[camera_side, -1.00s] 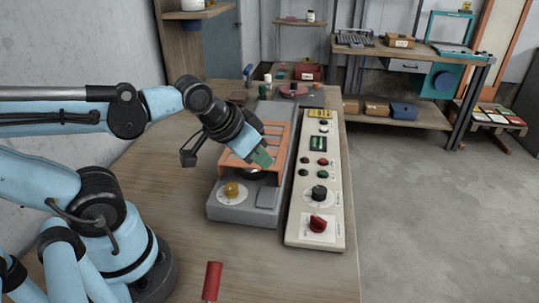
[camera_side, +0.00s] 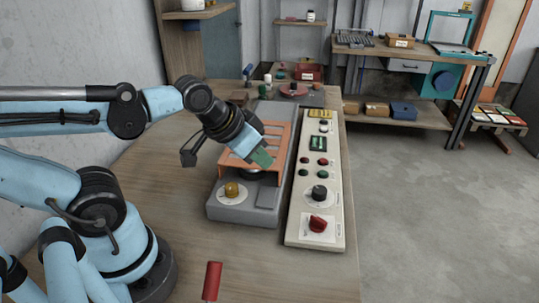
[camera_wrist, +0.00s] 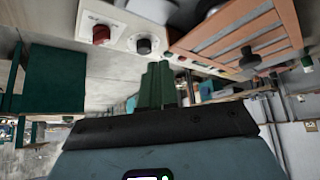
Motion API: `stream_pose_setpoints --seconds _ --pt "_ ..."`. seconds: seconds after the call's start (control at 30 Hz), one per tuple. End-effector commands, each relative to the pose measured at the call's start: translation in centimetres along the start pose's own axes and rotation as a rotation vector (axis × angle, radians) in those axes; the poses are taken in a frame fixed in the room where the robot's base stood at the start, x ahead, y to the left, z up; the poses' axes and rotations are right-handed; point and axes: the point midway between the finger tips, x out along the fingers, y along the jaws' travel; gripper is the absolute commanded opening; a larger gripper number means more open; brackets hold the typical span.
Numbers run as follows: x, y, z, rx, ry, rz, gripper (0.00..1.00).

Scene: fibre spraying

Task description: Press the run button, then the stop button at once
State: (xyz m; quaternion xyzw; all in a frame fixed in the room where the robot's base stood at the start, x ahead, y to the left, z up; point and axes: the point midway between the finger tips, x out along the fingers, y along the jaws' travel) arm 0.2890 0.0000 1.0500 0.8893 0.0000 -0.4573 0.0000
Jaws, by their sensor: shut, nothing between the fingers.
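The cream control panel (camera_side: 294,226) lies on the bench right of the grey machine. A red button (camera_side: 322,161) and a few dark and green buttons (camera_side: 324,174) sit mid-panel below a small green display (camera_side: 318,143). Their labels are too small to read, so I cannot tell run from stop. My gripper (camera_side: 263,158), with green fingers, is over the machine's orange slatted frame, left of the buttons and apart from them. In the wrist view my gripper (camera_wrist: 157,84) has its fingers together, with nothing between them. The panel's end shows there at upper left.
The panel also has a black knob (camera_side: 319,192) and a red knob (camera_side: 317,223). The grey machine (camera_side: 245,213) carries a yellow knob (camera_side: 232,190) and the orange frame (camera_side: 283,140). A red cylinder (camera_side: 212,280) is at the front.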

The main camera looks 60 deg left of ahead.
Motion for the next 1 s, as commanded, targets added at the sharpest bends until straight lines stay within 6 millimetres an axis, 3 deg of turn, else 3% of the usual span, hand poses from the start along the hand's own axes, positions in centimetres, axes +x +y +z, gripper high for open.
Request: stream_pose_setpoints --seconds 0.27,0.47,1.0 --pt "0.3 0.0 -1.2 -0.044 0.011 0.003 0.00" --pt "1.5 -0.1 -4.6 -0.179 0.041 0.018 0.00" --pt "8.6 -0.9 -13.2 -0.598 0.129 0.080 0.00"
